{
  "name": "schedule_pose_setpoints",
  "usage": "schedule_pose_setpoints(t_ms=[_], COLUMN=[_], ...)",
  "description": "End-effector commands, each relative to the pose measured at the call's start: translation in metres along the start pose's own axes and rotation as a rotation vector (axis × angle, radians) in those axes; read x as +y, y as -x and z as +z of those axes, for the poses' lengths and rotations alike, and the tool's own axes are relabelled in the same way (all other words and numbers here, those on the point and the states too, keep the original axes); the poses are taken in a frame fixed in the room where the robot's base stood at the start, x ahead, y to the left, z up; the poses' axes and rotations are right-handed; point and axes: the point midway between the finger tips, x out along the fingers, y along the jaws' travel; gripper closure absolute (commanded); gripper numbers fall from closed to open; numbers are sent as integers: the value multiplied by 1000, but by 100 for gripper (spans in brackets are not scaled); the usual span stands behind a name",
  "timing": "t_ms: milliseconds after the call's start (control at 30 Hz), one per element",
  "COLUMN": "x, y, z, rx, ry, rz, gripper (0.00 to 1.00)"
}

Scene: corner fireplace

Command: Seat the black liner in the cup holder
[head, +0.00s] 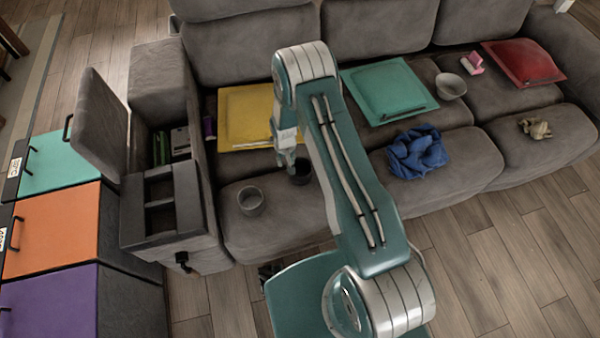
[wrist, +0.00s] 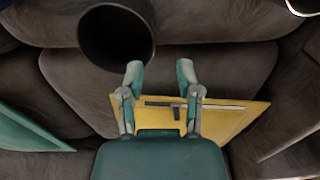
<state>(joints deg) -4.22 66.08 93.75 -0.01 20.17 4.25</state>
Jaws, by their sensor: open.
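The black liner (head: 301,173), a dark round cup, stands upright on the sofa seat, just right of my gripper (head: 288,158) in the head view. In the wrist view the liner (wrist: 117,38) is at the upper left, its dark inside showing. My gripper (wrist: 160,72) is open there, with nothing between its fingers. The liner is beyond the left fingertip and outside the gap; I cannot tell whether they touch.
A raised grey lid (head: 100,125) stands beside an open bin with small items. A yellow cushion (head: 240,112), teal cushion (head: 388,91), blue cloth (head: 418,152) and pale bowl (head: 450,86) lie on the sofa.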

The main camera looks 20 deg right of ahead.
Motion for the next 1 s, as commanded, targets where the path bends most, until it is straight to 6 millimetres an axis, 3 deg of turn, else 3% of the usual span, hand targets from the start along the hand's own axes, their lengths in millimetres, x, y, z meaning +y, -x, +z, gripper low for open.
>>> schedule_pose_setpoints(t_ms=[433,733,767,833,867,1000], x=[8,8,8,8,8,8], y=[-53,-58,-58,-58,-58,-58], z=[5,5,5,5,5,5], rx=[0,1,1,1,1,1], ry=[0,0,0,0,0,0], rz=[0,0,0,0,0,0], gripper=[56,56,65,96,100,100])
